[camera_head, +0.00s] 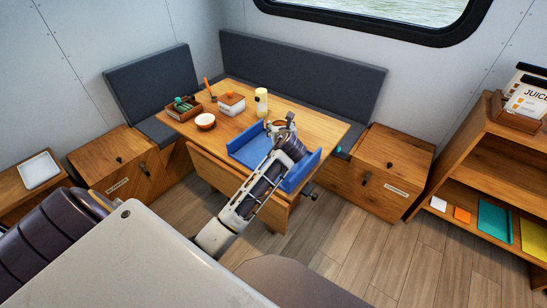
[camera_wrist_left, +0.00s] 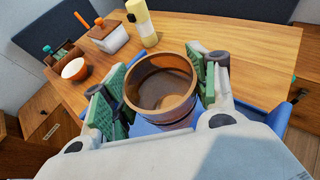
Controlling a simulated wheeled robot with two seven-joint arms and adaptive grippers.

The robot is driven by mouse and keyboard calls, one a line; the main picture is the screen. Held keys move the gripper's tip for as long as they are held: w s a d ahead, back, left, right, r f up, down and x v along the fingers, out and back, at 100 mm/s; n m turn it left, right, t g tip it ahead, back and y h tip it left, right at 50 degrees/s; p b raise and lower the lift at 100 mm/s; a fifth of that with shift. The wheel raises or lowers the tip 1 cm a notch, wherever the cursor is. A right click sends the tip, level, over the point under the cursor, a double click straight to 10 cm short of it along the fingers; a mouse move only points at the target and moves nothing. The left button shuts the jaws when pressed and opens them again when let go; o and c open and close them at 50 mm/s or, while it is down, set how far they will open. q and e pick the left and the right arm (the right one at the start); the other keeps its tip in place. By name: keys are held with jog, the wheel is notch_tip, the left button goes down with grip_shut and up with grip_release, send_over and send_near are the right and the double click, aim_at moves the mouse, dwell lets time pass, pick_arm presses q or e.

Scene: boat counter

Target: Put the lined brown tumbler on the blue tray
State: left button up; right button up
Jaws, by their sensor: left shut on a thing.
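The lined brown tumbler (camera_wrist_left: 160,78) is upright between the green-padded fingers of my left gripper (camera_wrist_left: 158,92), which is shut on it. I look down into its open mouth in the wrist view. In the head view a little of the tumbler (camera_head: 277,124) shows just beyond my left gripper (camera_head: 286,123), near the back part of the blue tray (camera_head: 246,141). My left arm hides the middle of the tray. Some tray blue (camera_wrist_left: 142,128) shows below the tumbler in the wrist view. I cannot tell whether the tumbler touches the tray.
On the wooden table (camera_head: 315,119) stand a yellow-white bottle (camera_head: 261,101), a lidded white box (camera_head: 231,104), a white-rimmed bowl (camera_head: 205,121) and a wooden caddy (camera_head: 184,108). They are left of and behind the tray. The table's right part is bare.

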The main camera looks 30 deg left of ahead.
pick_arm(q)
jog(key=shift+f, duration=0.5)
notch_tip(320, 180, down, 4)
jog(key=shift+f+b, duration=0.2)
jog(key=shift+b, duration=0.3)
jog(key=shift+f, duration=1.05)
notch_tip(320, 180, down, 2)
jog(key=shift+f+b, duration=0.25)
jog(key=shift+b, duration=0.2)
jog(key=o, duration=0.7)
jog(key=shift+f, duration=0.15)
jog(key=o, duration=0.5)
pick_arm(e)
jog(key=shift+w+a+f, duration=0.2)
jog(key=shift+w+a, duration=0.35)
jog(key=shift+w, duration=0.05)
jog(key=shift+w+a+f, duration=0.15)
jog(key=shift+w+a, duration=0.4)
jog(key=shift+w, duration=0.15)
